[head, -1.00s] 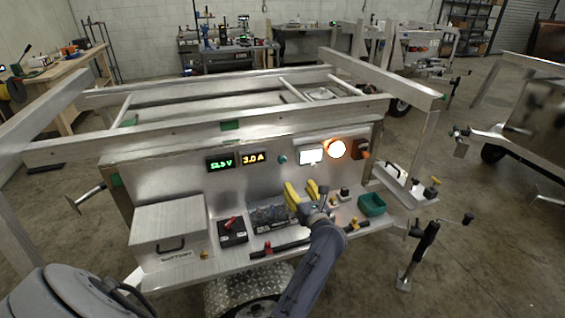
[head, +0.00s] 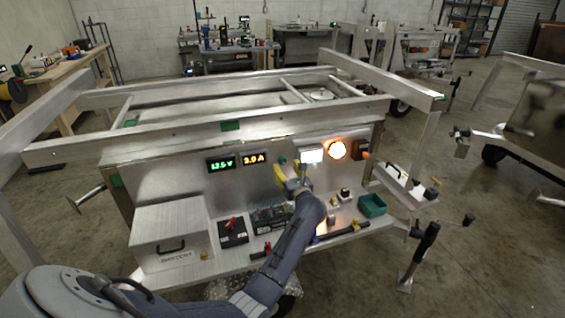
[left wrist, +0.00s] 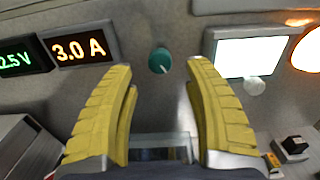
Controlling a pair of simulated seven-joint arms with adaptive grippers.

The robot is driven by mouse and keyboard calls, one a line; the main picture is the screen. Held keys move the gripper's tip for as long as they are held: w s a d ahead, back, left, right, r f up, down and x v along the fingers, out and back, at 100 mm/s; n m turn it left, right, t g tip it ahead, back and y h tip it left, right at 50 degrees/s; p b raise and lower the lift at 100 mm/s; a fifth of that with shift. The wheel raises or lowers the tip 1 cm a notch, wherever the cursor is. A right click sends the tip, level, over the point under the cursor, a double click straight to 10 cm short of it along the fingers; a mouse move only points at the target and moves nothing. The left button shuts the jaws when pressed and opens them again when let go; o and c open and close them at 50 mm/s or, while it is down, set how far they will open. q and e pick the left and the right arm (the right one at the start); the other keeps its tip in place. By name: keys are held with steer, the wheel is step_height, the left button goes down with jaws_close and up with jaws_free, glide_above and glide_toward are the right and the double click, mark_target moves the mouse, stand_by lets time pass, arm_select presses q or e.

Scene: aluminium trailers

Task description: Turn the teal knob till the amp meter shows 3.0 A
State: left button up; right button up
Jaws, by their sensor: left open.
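The teal knob (head: 282,160) sits on the trailer's upright metal panel, right of the meters. In the left wrist view the knob (left wrist: 160,61) has a pale pointer mark and shows between my yellow fingertips, with gaps on both sides. The amp meter (head: 255,159) reads 3.0 A in orange, also in the left wrist view (left wrist: 78,48). My left gripper (head: 288,171) is open and empty just below the knob in the head view, its fingers pointing at the panel. I see no contact with the knob. My right gripper is not in view.
A green voltage meter (head: 220,164) is left of the amp meter. A lit white screen (head: 312,156) and glowing orange lamp (head: 336,150) are close right of the knob. Below, the shelf holds a metal box (head: 170,230), a black battery (head: 232,233) and a teal bin (head: 372,205).

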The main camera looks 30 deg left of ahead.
mark_target(283, 162)
arm_select(q)
steer(key=shift+x, duration=2.55)
steer(key=shift+c, duration=0.3)
jaws_close()
